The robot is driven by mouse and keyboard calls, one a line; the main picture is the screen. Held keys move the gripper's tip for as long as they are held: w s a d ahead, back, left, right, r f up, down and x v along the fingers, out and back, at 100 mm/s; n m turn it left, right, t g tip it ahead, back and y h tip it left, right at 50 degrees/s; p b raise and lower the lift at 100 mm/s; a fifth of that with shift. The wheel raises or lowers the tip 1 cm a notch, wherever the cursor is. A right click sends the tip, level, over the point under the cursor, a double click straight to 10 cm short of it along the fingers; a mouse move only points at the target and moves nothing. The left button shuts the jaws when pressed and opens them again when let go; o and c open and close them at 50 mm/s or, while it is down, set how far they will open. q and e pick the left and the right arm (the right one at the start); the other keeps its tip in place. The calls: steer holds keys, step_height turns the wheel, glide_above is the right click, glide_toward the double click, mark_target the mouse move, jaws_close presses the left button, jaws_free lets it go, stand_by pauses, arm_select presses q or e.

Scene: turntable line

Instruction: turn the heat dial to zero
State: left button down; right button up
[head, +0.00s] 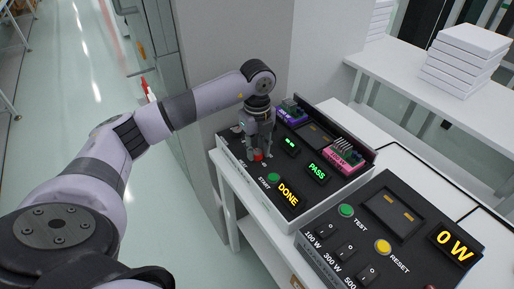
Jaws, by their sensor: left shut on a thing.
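The heat dial (258,156) shows as a small red knob at the left end of the black-topped machine (233,150). My left gripper (258,151) points down over it, with its fingers closed around it. The fingers hide part of the dial and its markings, so I cannot read its setting. My right gripper is not in view.
Right of the dial are a green START button (273,177), a yellow DONE display (288,193) and a green PASS display (318,172). Purple (291,117) and pink (344,157) modules sit behind. A second panel (385,225) reads 0 W. White boxes (465,58) stand on a back table.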

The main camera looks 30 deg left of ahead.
mark_target(257, 152)
arm_select(q)
steer(key=c, duration=1.2)
jaws_free()
steer(key=shift+c, duration=0.2)
step_height(257, 152, up, 12)
